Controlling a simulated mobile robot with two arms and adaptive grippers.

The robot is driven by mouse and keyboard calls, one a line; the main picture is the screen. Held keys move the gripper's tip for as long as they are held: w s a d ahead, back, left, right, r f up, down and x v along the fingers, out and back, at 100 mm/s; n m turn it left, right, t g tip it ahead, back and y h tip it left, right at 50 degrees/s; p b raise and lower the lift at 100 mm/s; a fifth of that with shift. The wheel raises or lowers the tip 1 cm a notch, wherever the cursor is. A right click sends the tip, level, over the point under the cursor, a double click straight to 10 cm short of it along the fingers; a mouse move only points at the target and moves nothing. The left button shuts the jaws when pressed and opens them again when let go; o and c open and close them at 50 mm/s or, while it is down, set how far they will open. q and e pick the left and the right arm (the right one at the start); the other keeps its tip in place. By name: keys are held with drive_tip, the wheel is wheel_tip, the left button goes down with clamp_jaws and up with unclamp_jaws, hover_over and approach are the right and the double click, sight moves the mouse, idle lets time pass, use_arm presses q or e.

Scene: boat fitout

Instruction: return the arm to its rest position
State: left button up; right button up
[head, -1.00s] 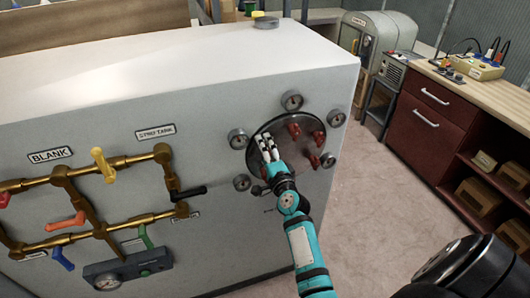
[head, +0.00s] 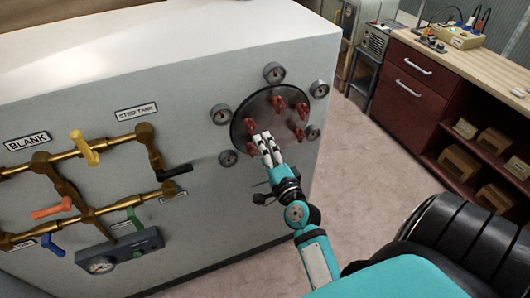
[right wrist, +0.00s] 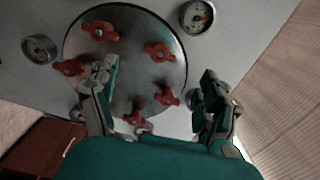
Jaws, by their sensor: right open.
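My right gripper (head: 267,140) is in front of the lower left part of a round dark metal plate (head: 262,104) on the white cabinet's side. In the right wrist view the gripper (right wrist: 155,85) is open, its two fingers wide apart, with nothing between them held. Red wing-shaped knobs (head: 277,103) sit around the plate. In the right wrist view one finger overlaps a red knob (right wrist: 70,68) at the plate's left; I cannot tell whether it touches. My left gripper is not in view.
Small round gauges (head: 273,72) surround the plate. Brass pipes with coloured valve handles (head: 84,148) run along the cabinet (head: 180,55) at left. A dark red workbench (head: 420,85) stands at right. The carpeted floor (head: 365,180) between them is clear.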

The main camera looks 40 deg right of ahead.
idle(0.5)
drive_tip(key=s+a+f+n+g+y+b, duration=0.1)
drive_tip(key=a+f+n+g+y, duration=0.2)
drive_tip(key=f, duration=0.9)
drive_tip(key=s+a+f+n+g+b, duration=0.1)
drive_tip(key=a+f+n+b, duration=0.3)
drive_tip(key=f, duration=0.7)
drive_tip(key=s+a+f+n+g+y, duration=0.1)
drive_tip(key=s+a+f+n+g, duration=0.2)
drive_tip(key=f, duration=0.5)
drive_tip(key=s+a+f+n+g, duration=0.1)
drive_tip(key=s+a+f, duration=0.2)
drive_tip(key=s+f, duration=0.45)
drive_tip(key=s+d+f+n+g+b, duration=0.1)
drive_tip(key=s+f+n+g, duration=0.3)
drive_tip(key=s+f, duration=0.7)
drive_tip(key=s+d+f+n+g+b, duration=0.1)
drive_tip(key=s+f+n+g, duration=0.3)
drive_tip(key=s, duration=1.4)
wheel_tip(320, 180, down, 7)
drive_tip(key=n, duration=0.3)
drive_tip(key=shift+s+g+b, duration=0.2)
drive_tip(key=shift+g+b, duration=0.1)
drive_tip(key=shift+b, duration=0.1)
